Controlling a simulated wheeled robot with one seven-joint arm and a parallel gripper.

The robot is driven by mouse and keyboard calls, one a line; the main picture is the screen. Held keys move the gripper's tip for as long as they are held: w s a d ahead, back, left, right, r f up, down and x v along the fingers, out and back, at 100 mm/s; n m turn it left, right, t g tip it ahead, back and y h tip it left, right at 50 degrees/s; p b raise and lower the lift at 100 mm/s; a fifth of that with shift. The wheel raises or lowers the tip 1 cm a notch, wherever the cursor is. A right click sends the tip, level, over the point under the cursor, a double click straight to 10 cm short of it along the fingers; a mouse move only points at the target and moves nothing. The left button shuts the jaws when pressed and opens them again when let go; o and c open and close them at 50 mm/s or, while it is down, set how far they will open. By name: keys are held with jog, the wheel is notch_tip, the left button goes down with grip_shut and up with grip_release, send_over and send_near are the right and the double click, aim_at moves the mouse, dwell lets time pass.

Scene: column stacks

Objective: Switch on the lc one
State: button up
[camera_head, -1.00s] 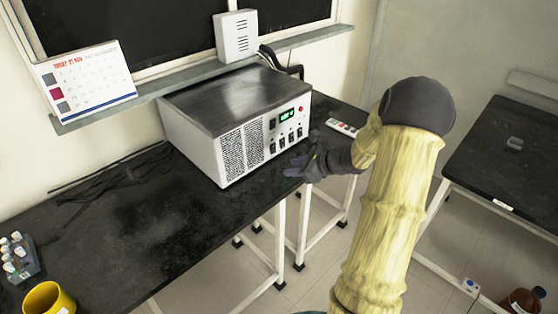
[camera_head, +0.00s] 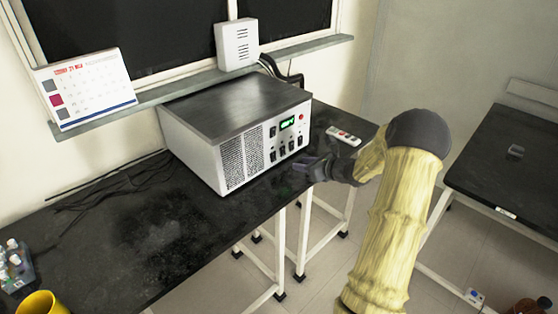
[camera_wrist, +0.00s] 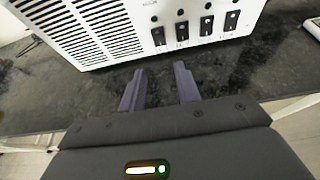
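A grey-white instrument box (camera_head: 203,152) stands on the black bench, its front panel facing my arm. The panel has a lit green display (camera_head: 287,122), a red button or light (camera_head: 301,117) and a row of several black switches (camera_head: 282,150). The switch row also shows at the top of the wrist view (camera_wrist: 182,31); its labels are too small to read. My gripper (camera_head: 303,163) is just in front of and below the switch row. In the wrist view, its two fingers (camera_wrist: 160,69) are apart with nothing between them, pointing at the panel without visibly touching it.
A white remote-like item (camera_head: 343,136) lies right of the box. A yellow cup (camera_head: 42,303) and bottles (camera_head: 15,262) are at lower left. Another table (camera_head: 500,180) stands right.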

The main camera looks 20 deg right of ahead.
aim_at(274, 159)
jog(key=x, duration=1.2)
jog(key=shift+w+a+f+p, duration=0.2)
jog(key=shift+w+p, duration=0.1)
jog(key=shift+p, duration=0.1)
jog(key=shift+s+d, duration=0.1)
jog(key=shift+d, duration=0.05)
jog(key=c, duration=0.7)
